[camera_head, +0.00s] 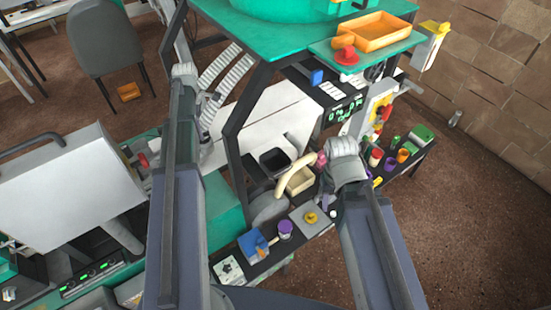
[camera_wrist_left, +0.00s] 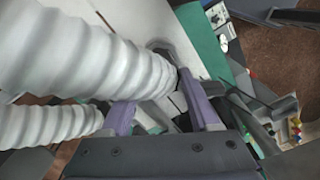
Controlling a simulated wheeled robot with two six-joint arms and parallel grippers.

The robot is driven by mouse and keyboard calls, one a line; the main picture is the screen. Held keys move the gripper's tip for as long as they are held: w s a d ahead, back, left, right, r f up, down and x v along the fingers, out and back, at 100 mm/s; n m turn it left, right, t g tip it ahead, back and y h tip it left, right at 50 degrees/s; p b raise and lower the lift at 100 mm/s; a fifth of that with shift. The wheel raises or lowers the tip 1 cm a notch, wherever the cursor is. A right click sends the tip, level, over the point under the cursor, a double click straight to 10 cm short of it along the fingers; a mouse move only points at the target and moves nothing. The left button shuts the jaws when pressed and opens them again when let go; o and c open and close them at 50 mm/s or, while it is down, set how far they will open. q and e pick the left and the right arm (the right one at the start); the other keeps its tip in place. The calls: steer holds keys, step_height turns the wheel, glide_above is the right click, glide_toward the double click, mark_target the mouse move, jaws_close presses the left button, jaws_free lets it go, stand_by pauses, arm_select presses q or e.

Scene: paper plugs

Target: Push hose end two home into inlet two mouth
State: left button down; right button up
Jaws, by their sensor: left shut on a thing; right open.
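Two white corrugated hoses, an upper one (camera_head: 219,67) and a lower one (camera_head: 226,92), run side by side right of my left arm in the head view. In the left wrist view the near hose (camera_wrist_left: 90,60) is large, and its end is at the purple fingers of my left gripper (camera_wrist_left: 162,112), which is shut on it. Another hose (camera_wrist_left: 45,124) passes below, beside the left finger. A grey rim (camera_wrist_left: 163,45) shows just beyond the held end; I cannot tell whether the end is inside it. No number marks the hoses or inlets. My right gripper (camera_head: 343,148) is open.
A curved cream pipe (camera_head: 295,174) and a black bin (camera_head: 273,160) stand left of my right gripper. A low bench with coloured cups (camera_head: 390,164) lies to its right.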

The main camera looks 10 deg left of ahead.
arm_select(q)
steer(key=shift+f+b, duration=0.35)
steer(key=shift+f, duration=0.05)
steer(key=shift+c, duration=0.2)
jaws_free()
steer(key=shift+r, duration=0.1)
step_height(320, 180, up, 4)
steer(key=p, duration=0.4)
step_height(320, 180, up, 8)
steer(key=p, duration=0.8)
